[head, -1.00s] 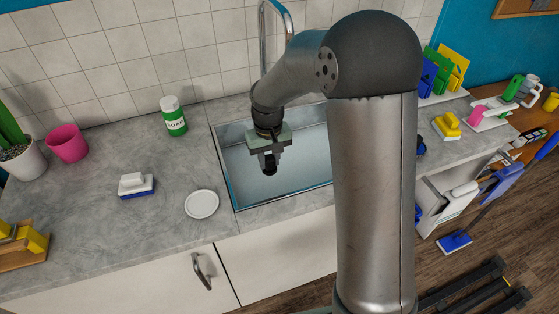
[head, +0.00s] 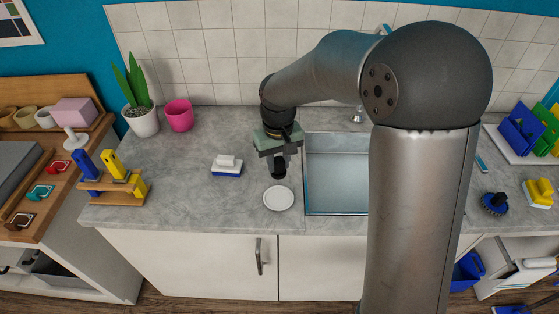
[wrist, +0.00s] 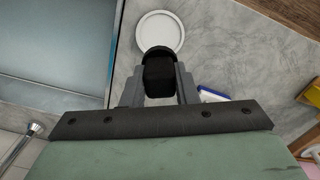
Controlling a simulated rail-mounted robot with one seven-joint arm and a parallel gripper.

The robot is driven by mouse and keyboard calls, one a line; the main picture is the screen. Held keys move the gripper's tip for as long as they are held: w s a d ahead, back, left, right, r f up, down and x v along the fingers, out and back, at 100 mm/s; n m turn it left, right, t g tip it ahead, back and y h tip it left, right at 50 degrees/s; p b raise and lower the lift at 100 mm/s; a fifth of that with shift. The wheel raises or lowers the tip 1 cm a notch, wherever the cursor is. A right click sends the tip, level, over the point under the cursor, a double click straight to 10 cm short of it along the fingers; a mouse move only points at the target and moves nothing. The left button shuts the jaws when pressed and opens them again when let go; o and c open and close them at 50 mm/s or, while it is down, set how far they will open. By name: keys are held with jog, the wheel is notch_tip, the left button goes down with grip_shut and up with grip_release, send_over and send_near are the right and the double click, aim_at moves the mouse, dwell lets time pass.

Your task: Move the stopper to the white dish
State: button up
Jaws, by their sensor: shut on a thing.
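The stopper (head: 279,169) is a small black piece held between the fingers of my gripper (head: 278,160), which is shut on it. The white dish (head: 278,199) is a round, shallow plate on the grey counter. In the head view the stopper is in the air just above and behind the dish. In the wrist view the black stopper (wrist: 159,72) sits between the two fingers and overlaps the near edge of the dish (wrist: 160,27). The lower end of the stopper appears as a wider dark disc.
The sink (head: 335,175) lies right of the dish. A pink cup (head: 179,115) and potted plant (head: 141,119) stand at the back left. A wooden holder (head: 113,188) sits at the left end. The counter around the dish is clear.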

jog(key=shift+f, duration=0.15)
jog(key=shift+f+b, duration=2.7)
jog(key=shift+f, duration=0.7)
jog(key=shift+f, duration=0.1)
jog(key=shift+f+b, duration=0.4)
jog(key=shift+f, duration=0.1)
jog(key=shift+f+b, duration=0.5)
jog(key=shift+f, duration=0.1)
jog(key=shift+f+b, duration=0.5)
jog(key=shift+f, duration=0.15)
jog(key=shift+f, duration=0.15)
